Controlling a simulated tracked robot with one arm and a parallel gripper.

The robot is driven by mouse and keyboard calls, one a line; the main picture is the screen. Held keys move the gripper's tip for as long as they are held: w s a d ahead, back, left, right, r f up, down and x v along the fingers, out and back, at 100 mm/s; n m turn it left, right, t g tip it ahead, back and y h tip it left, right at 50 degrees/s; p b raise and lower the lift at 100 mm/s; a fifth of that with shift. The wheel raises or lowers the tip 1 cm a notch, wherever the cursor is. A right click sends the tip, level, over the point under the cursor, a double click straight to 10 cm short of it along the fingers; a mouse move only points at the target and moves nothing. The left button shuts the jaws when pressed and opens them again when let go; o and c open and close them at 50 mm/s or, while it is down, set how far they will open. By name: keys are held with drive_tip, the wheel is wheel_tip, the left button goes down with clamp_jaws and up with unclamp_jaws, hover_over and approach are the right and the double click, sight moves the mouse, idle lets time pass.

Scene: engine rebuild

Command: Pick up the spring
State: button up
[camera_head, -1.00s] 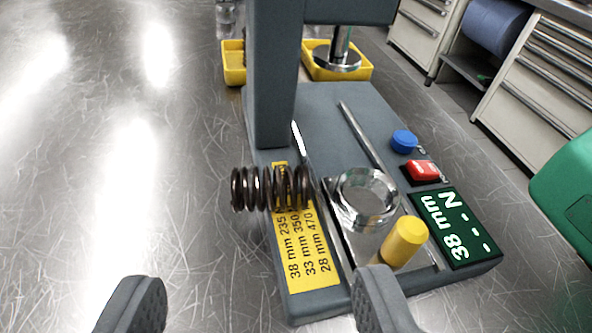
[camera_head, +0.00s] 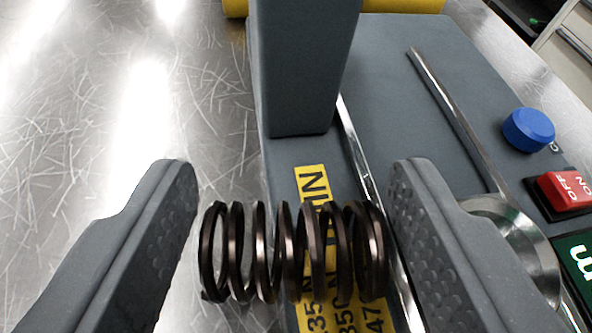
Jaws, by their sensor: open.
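The spring (camera_head: 292,252) is a dark brown metal coil lying sideways in the lower middle of the view. Its axis runs left to right. Its left end hangs past the edge of the grey tester base, over the steel table, and its right part is over the yellow label. My gripper (camera_head: 300,205) is open, with one finger at each end of the spring. The right fingertip looks very close to the spring's right end. A small gap shows at the left end. I cannot tell whether either finger touches it.
The grey tester base (camera_head: 390,90) carries an upright column (camera_head: 300,70), a metal rod (camera_head: 455,115), a blue button (camera_head: 528,129), a red switch (camera_head: 565,190) and a metal ring seat (camera_head: 520,245) beside the right finger. The scratched steel table (camera_head: 70,130) is clear on the left.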

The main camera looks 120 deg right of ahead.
drive_tip(key=shift+s+d+f, duration=0.1)
drive_tip(key=shift+d, duration=0.15)
drive_tip(key=c, duration=0.8)
